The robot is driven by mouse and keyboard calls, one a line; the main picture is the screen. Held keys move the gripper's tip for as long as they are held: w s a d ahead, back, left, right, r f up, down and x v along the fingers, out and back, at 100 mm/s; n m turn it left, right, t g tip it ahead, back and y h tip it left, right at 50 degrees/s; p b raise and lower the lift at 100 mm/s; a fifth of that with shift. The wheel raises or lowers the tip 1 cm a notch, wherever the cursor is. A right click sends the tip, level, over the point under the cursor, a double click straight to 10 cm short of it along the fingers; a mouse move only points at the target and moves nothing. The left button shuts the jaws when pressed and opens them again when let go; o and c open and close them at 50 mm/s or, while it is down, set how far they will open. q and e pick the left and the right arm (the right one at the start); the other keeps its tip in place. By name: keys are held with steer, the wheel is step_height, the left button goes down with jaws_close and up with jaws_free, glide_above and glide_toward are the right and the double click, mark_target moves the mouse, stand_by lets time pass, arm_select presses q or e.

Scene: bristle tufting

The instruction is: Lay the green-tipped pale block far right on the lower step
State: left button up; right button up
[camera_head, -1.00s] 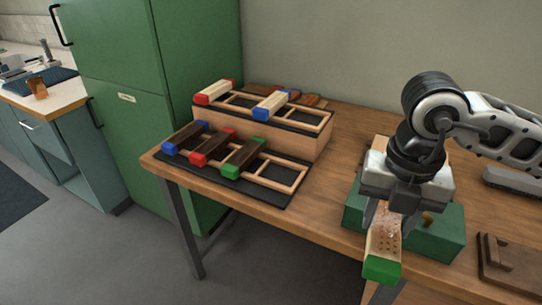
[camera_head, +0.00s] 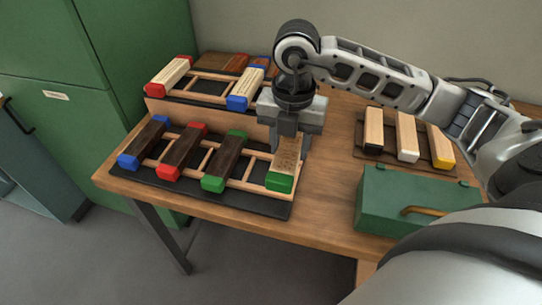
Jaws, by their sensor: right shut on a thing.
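The green-tipped pale block (camera_head: 284,168) is at the far right end of the lower step (camera_head: 258,205), over its last slot and lined up with the blocks beside it. I cannot tell whether it rests on the rails or hangs just above. My right gripper (camera_head: 288,146) is shut on its far end, pointing down. On the lower step, from the left, lie dark blocks with blue (camera_head: 145,145), red (camera_head: 182,155) and green (camera_head: 225,163) tips. My left gripper is not in view.
The upper step behind holds a pale red-tipped block (camera_head: 168,76) and a pale blue-tipped block (camera_head: 247,87). A green box (camera_head: 390,200) with a handle stands at the right. Behind it, a tray holds several pale blocks (camera_head: 407,137). A green cabinet (camera_head: 60,70) stands at the left.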

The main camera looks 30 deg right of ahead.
steer(key=w+f, duration=0.2)
steer(key=w+a+f, duration=0.1)
steer(key=w+f, duration=0.1)
steer(key=f, duration=0.1)
steer(key=shift+w+f, duration=0.1)
step_height(320, 180, down, 3)
steer(key=shift+w+r+p, duration=0.1)
steer(key=shift+w+p, duration=0.05)
steer(key=shift+p, duration=0.3)
steer(key=shift+f, duration=0.35)
steer(key=shift+f, duration=0.1)
steer(key=shift+f, duration=0.15)
steer(key=o, duration=1.1)
steer(key=shift+c, duration=0.2)
